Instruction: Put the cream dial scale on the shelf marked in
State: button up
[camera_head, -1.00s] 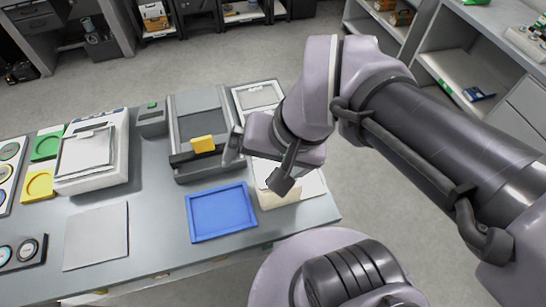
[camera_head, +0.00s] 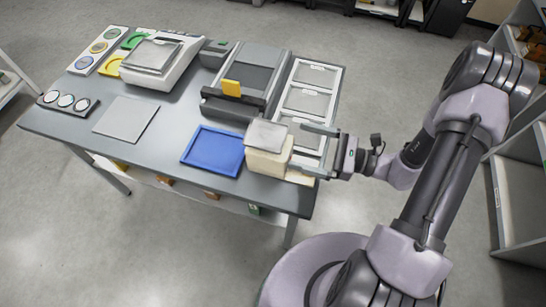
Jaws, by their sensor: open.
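A cream scale body with a grey top plate (camera_head: 266,149) stands near the right front edge of the table (camera_head: 190,110); its dial face does not show. My gripper (camera_head: 316,152) is open at its right side, with one finger towards the far side and one towards the near side. I cannot tell whether the fingers touch the scale. At the right, open shelving (camera_head: 516,170) is partly cut off by the frame; no mark reading "in" is legible.
A blue tray (camera_head: 213,150) lies left of the scale. A white scale (camera_head: 158,60) and a grey mat (camera_head: 126,118) are at left. Floor at the front is clear.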

aim_at(271, 137)
jog(key=x, duration=0.4)
jog(key=shift+b, duration=0.3)
jog(key=x, duration=0.1)
jog(key=b+x, duration=0.1)
jog(key=x, duration=0.3)
jog(key=shift+w+a+f+b, duration=0.1)
jog(key=shift+w+f+b, duration=0.2)
jog(key=shift+b, duration=0.1)
jog(key=c, duration=2)
